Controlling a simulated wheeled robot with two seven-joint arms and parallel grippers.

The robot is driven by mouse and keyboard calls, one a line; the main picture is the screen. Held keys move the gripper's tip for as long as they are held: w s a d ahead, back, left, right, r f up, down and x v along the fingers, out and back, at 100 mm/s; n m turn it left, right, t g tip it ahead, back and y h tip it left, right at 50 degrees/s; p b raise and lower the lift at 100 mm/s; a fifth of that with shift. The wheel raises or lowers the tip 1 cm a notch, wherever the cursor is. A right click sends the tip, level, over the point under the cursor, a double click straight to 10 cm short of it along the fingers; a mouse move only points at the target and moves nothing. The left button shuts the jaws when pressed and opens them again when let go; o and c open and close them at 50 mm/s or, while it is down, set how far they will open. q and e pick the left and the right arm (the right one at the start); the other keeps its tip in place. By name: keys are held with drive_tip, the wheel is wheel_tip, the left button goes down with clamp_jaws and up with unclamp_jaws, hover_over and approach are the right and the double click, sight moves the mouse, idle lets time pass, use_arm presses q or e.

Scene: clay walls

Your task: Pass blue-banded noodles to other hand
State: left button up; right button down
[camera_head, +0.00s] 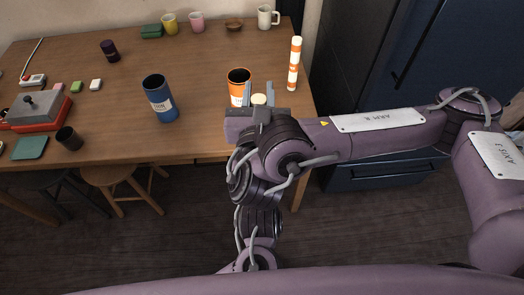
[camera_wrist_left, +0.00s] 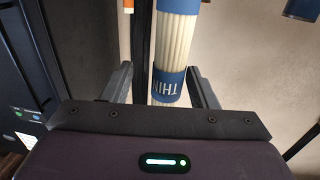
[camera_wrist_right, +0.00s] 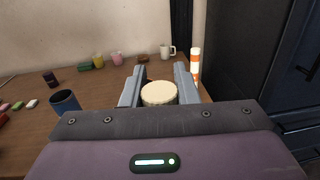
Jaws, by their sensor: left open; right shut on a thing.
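The blue-banded noodles (camera_wrist_left: 175,45) are a pale bundle with blue bands, one lettered. My right gripper (camera_head: 258,93) is shut on them above the table's front right part. Their pale round end (camera_head: 258,99) shows between its fingers, and the same end shows in the right wrist view (camera_wrist_right: 159,93). In the left wrist view the bundle runs upright between the spread fingers of my left gripper (camera_wrist_left: 161,78). That gripper is open, and I see gaps beside the bundle. In the head view I cannot make out the left gripper's fingers.
On the wooden table (camera_head: 205,140) stand a blue canister (camera_head: 160,100), an orange canister (camera_head: 238,76) and upright orange-banded noodles (camera_head: 295,65). Cups (camera_head: 197,22) line the back. A red appliance (camera_head: 38,108) is at left. A dark fridge (camera_head: 430,60) stands right of the table.

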use_arm(q)
drive_tip(key=shift+w+d, duration=0.1)
drive_tip(key=shift+w, duration=1)
drive_tip(key=shift+d, duration=0.1)
drive_tip(key=c, duration=1.1)
use_arm(e)
drive_tip(key=c, duration=1)
unclamp_jaws()
drive_tip(key=shift+c, duration=0.2)
